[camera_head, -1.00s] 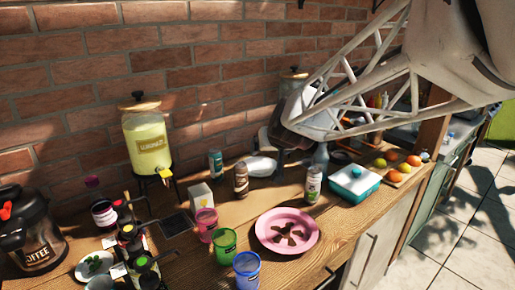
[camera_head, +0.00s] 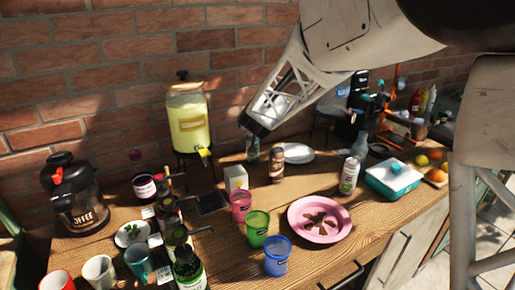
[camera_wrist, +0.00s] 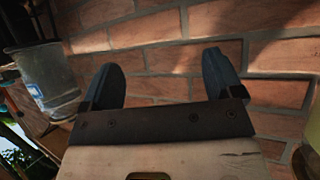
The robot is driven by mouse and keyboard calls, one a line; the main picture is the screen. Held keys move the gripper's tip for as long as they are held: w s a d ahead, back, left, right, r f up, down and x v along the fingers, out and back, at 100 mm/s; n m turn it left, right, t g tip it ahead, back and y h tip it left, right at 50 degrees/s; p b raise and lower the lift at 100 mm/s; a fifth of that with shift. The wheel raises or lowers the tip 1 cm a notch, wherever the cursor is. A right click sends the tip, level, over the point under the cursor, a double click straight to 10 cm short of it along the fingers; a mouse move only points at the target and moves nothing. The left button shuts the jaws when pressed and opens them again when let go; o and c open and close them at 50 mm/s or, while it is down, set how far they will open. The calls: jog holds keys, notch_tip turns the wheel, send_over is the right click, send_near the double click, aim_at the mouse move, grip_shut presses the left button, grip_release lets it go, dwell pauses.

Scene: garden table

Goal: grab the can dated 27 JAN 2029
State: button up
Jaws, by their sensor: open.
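No can shows in the wrist view.
A yellow drink dispenser (camera_head: 189,118) stands left of my gripper. A white carton (camera_head: 236,178), pink cup (camera_head: 241,206), green cup (camera_head: 257,229) and blue cup (camera_head: 277,256) stand in front. A pink plate (camera_head: 297,222) and teal box (camera_head: 393,178) lie right. The brick wall (camera_head: 110,100) is behind.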

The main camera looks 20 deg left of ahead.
jog(key=shift+f, duration=0.15)
notch_tip(320, 180, down, 8)
jog(key=w, duration=0.1)
jog(key=shift+w+a+f, duration=0.2)
jog(key=shift+a, duration=0.1)
dwell(0.5)
dwell(0.3)
jog(key=shift+x, duration=2.9)
jog(key=shift+c, duration=0.3)
jog(key=c, duration=1.1)
